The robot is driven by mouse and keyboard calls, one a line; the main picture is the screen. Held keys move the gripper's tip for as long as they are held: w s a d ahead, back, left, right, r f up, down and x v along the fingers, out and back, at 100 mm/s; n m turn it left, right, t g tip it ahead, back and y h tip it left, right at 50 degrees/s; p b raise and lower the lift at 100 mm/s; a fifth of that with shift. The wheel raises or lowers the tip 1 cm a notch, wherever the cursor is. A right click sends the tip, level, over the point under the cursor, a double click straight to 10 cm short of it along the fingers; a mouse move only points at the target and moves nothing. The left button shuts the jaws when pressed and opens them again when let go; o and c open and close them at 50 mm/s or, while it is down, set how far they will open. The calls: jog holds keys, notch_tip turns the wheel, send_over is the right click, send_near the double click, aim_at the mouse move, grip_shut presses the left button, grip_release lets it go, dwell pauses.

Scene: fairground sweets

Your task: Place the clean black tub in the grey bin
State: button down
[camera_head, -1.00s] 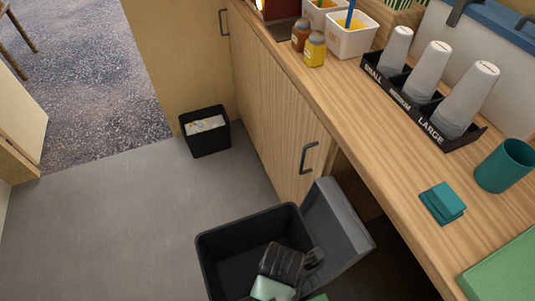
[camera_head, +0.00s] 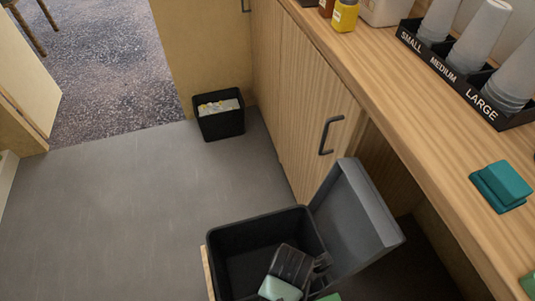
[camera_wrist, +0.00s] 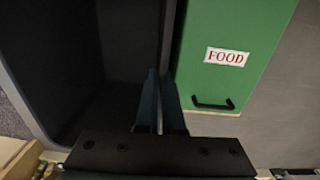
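A large dark bin (camera_head: 228,240) stands on the floor at the bottom centre of the head view, its grey lid (camera_head: 358,215) swung open to the right. My gripper (camera_head: 323,264) is low over the bin's right side. In the wrist view the dark interior (camera_wrist: 75,60) is at left, and my gripper (camera_wrist: 161,75) is over its edge, beside a green lid (camera_wrist: 230,30) marked FOOD. The fingers are close together with no object visible between them. I cannot make out a separate black tub in the bin; part of its inside is hidden by my arm.
A small black bin (camera_head: 221,128) with paper scraps stands by the cabinet. The wooden counter (camera_head: 420,120) at right holds a cup rack (camera_head: 480,88) and a teal block (camera_head: 502,184). The grey floor (camera_head: 110,220) at left is clear.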

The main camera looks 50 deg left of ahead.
notch_tip(320, 180, down, 20)
jog(key=b, duration=0.8)
jog(key=shift+b, duration=0.3)
jog(key=shift+f, duration=0.15)
jog(key=c, duration=1)
grip_release()
jog(key=shift+c, duration=0.2)
jog(key=shift+s+d, duration=0.1)
notch_tip(320, 180, up, 12)
jog(key=p, duration=0.5)
jog(key=shift+r, duration=0.2)
jog(key=shift+s+d, duration=0.1)
